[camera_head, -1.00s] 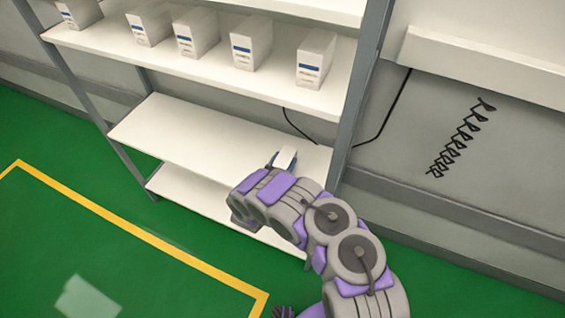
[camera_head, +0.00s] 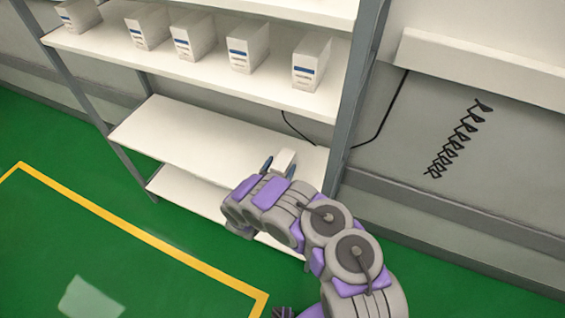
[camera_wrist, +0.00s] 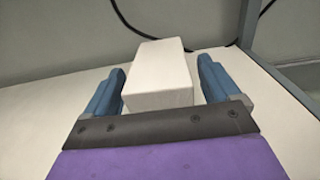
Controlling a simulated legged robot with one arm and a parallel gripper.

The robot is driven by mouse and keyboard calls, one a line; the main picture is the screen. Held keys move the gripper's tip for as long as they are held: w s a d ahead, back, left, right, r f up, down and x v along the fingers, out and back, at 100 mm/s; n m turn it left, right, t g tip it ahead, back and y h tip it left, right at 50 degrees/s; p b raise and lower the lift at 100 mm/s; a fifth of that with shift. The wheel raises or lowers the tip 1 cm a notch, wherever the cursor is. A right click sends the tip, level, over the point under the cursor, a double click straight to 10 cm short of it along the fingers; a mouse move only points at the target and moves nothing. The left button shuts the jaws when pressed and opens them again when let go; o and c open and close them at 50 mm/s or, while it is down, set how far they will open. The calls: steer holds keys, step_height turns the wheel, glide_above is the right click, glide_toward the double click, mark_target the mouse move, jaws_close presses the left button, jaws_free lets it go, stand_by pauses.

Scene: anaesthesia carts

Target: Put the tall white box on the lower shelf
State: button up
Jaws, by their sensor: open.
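The white box (camera_wrist: 158,75) stands on the lower shelf (camera_head: 190,135), near the shelf's right end. In the head view the box (camera_head: 284,159) shows just beyond my gripper (camera_head: 279,164). In the wrist view my gripper (camera_wrist: 160,88) is open, with one blue finger on each side of the box. A gap shows between each finger and the box. The near lower part of the box is hidden behind the gripper's dark edge.
Several white boxes with blue labels, such as the rightmost one (camera_head: 311,63), stand in a row on the shelf above (camera_head: 200,72). A grey post (camera_head: 350,105) rises right of the lower shelf. A black cable (camera_head: 385,120) hangs behind. The lower shelf's left part is bare.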

steer(key=p+v, duration=0.2)
steer(key=v, duration=0.7)
steer(key=shift+a+r, duration=0.15)
steer(key=shift+a, duration=0.1)
steer(key=shift+s, duration=0.4)
steer(key=shift+a, duration=0.2)
